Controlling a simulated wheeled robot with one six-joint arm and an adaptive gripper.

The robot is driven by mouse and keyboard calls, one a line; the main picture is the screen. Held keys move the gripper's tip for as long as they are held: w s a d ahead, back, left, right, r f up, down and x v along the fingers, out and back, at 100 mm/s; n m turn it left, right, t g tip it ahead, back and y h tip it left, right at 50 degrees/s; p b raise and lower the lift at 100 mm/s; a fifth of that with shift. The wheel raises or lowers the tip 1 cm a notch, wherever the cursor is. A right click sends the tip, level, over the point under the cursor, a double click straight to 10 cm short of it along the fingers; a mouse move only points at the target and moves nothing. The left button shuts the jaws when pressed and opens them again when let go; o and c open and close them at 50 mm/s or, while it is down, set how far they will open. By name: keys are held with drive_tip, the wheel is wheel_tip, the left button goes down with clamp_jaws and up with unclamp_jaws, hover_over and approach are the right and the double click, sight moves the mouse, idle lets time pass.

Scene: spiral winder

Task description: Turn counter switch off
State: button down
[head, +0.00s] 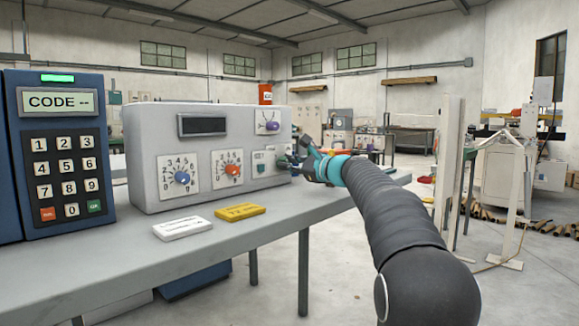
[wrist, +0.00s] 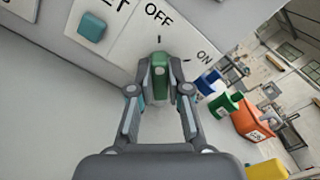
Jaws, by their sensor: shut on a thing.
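The counter switch is a green knob (wrist: 160,66) on the right end of the grey control box (head: 200,118), with OFF and ON printed by it in the wrist view. My gripper (wrist: 161,78) is shut on the green knob, one finger on each side. The knob's upper end lies just below the OFF mark; the ON mark is to its right. In the head view my gripper (head: 297,162) is at the box's front right corner and mostly hides the knob.
A square teal button (wrist: 92,27) sits left of the switch. The box also bears a blue dial (head: 182,178), a red dial (head: 233,170) and a purple knob (head: 271,126). A keypad unit (head: 62,120) stands left. White (head: 182,228) and yellow (head: 240,212) blocks lie in front on the table.

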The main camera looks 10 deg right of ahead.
idle(0.3)
drive_tip(key=c, duration=1.1)
unclamp_jaws()
drive_tip(key=v, duration=1.2)
drive_tip(key=shift+a, duration=0.1)
